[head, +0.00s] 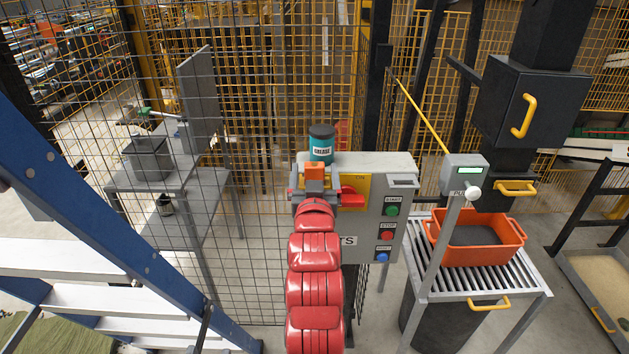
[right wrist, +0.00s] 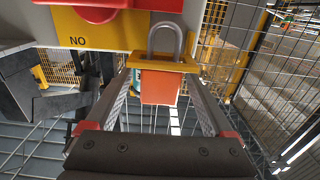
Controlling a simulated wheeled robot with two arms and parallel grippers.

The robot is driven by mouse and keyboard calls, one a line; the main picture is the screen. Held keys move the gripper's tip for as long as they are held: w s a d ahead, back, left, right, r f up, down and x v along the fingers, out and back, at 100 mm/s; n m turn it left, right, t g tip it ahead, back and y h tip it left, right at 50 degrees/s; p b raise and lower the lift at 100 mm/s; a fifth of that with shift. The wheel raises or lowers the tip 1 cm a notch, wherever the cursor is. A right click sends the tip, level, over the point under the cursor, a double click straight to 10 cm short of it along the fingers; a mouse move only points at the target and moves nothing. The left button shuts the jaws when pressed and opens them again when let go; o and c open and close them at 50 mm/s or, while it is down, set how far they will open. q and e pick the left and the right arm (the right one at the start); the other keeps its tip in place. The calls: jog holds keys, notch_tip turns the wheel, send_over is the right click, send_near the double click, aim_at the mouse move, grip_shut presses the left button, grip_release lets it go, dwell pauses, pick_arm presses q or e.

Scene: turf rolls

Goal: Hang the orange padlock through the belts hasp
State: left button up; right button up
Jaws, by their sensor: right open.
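My right gripper (right wrist: 162,108) is open, with one finger on each side of the padlock body and visible gaps. In the head view the padlock (head: 315,171) shows just beyond my right gripper (head: 314,184), at the left of the grey control box (head: 376,228). My left gripper is not in view.
A red switch handle (head: 351,197) sits on the box's yellow plate, close right of the gripper. A teal grease can (head: 321,144) stands on top. Wire fence is behind and left. A roller table (head: 475,280) with an orange crate (head: 511,253) stands right, a blue ladder (head: 110,200) left.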

jog(key=s+p, duration=1.4)
jog(key=s, duration=0.3)
jog(key=shift+s, duration=0.2)
